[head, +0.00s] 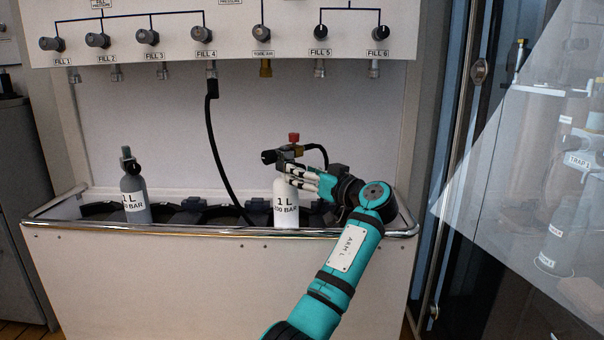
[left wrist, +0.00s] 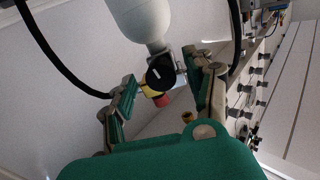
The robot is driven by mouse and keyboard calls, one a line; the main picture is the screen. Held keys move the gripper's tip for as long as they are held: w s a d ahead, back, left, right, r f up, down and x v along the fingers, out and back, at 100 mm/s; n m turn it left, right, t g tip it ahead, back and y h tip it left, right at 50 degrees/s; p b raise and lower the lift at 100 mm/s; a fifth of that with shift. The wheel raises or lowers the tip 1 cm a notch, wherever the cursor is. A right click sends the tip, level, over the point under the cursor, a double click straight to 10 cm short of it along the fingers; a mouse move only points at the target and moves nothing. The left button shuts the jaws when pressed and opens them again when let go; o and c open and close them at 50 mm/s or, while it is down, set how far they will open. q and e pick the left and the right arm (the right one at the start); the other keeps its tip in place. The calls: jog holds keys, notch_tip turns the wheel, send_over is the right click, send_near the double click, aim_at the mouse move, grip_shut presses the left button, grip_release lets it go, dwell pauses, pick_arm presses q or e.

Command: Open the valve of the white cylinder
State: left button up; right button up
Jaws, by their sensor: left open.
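The white cylinder (head: 286,212), labelled 1 L, stands upright in the trough of the fill panel. On top is its valve, with a black knob (head: 269,157) pointing left and a red part (head: 294,138) uppermost. My left gripper (head: 290,172) is just below the valve at the cylinder's neck, coming from the right. In the left wrist view the cylinder (left wrist: 140,18), black knob (left wrist: 160,74) and red part (left wrist: 162,100) appear between the two spread fingers (left wrist: 162,92). The gripper is open; whether a finger touches the valve I cannot tell. My right gripper is not in view.
A grey cylinder (head: 134,192) stands at the trough's left. The chrome rail (head: 180,229) edges the trough's front. A row of panel knobs (head: 146,37) is above. A glass door is at right.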

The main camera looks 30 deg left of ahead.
pick_arm(q)
jog(key=v, duration=1.1)
